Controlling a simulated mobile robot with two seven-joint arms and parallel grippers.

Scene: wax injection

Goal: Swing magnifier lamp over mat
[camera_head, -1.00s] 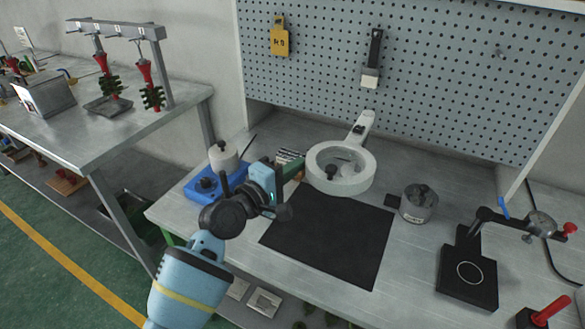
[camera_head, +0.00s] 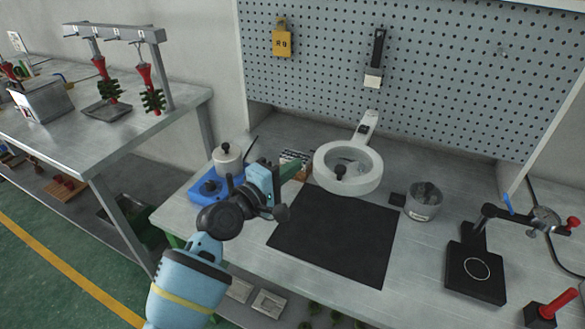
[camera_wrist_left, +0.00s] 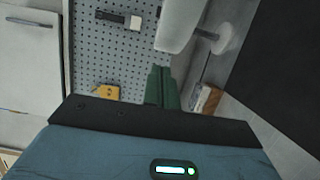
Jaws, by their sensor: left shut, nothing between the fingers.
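The magnifier lamp (camera_head: 376,173) is a white ring head with a dark knob, on a pale arm reaching toward the pegboard. In the head view its ring appears at the back edge of the black mat (camera_head: 335,240), which lies flat on the bench. My left gripper (camera_head: 298,167) is left of the ring, with its green fingers pointing toward the ring's left side. In the left wrist view, the green fingers (camera_wrist_left: 162,86) are together and empty, below a white part of the lamp (camera_wrist_left: 178,24). Contact with the lamp cannot be told. My right gripper is out of view.
A blue unit with a white pot (camera_head: 227,158) stands left of my gripper, and a small box (camera_head: 293,160) sits behind it. A grey canister (camera_head: 423,202) is right of the mat. A black gauge stand (camera_head: 475,272) stands further right. The pegboard (camera_head: 440,80) closes off the back.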

